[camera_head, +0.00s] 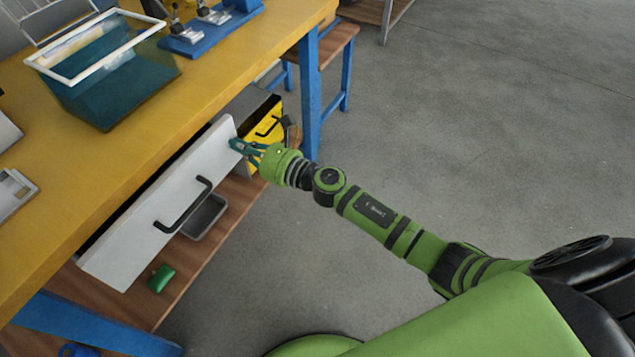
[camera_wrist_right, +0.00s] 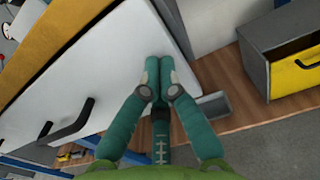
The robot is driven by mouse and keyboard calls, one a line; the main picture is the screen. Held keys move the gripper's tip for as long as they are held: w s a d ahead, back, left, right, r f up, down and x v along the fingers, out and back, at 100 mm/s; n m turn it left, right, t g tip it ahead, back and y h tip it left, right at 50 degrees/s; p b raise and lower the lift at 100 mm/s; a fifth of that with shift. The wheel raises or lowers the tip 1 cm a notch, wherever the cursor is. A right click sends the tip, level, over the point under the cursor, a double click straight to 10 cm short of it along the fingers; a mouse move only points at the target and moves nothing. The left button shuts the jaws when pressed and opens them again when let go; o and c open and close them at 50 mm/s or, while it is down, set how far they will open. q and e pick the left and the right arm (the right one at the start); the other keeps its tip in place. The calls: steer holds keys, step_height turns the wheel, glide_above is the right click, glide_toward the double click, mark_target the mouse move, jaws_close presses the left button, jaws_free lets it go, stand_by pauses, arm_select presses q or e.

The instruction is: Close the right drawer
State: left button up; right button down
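A wide white drawer front (camera_head: 165,205) with a black bar handle (camera_head: 184,204) stands under the yellow workbench. It stands out from the bench, with a dark gap behind its lower left end. In the right wrist view the white front (camera_wrist_right: 100,75) fills the left and middle, with its handle (camera_wrist_right: 68,122) at lower left. My right gripper (camera_head: 240,148) is at the right end of this front. In the wrist view its teal fingertips (camera_wrist_right: 159,68) are together, empty, over the front near its right edge. Contact is hard to tell. My left gripper is not in view.
A yellow drawer unit (camera_head: 264,122) stands just right of the white front. A grey tray (camera_head: 205,216) and a green object (camera_head: 161,278) lie on the wooden lower shelf. A blue bench leg (camera_head: 310,95) stands behind the gripper. The grey floor on the right is clear.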

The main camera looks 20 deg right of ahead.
steer(key=b+x, duration=0.1)
steer(key=x, duration=0.4)
steer(key=shift+w+a, duration=0.15)
steer(key=shift+w, duration=0.05)
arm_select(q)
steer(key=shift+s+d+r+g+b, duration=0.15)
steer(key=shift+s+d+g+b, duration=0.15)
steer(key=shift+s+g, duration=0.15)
arm_select(e)
steer(key=shift+w+a+r, duration=0.1)
steer(key=shift+r, duration=0.05)
steer(key=shift+r, duration=0.1)
